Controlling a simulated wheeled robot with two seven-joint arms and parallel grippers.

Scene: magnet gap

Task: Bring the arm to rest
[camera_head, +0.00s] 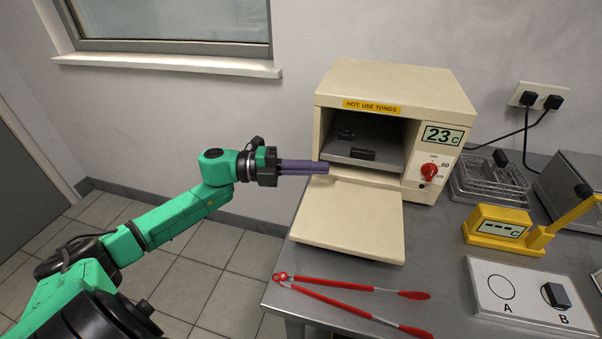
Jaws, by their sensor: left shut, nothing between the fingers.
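My left arm (170,212) is green with dark joints and reaches in from the lower left. My left gripper (326,167) has purple fingers that are shut with nothing between them. It points right and is in the air at the left front edge of the cream oven's (390,92) opening, above the left side of the lowered door. Whether the fingertips touch the oven cannot be told. My right gripper is not in view.
The oven door (350,222) is open, with dark blocks (362,154) inside. Red-handled tongs (345,300) lie at the table's (440,240) front edge. A yellow meter (497,228), a wire rack (480,180) and a white A/B board (520,312) with a dark block (556,295) stand right.

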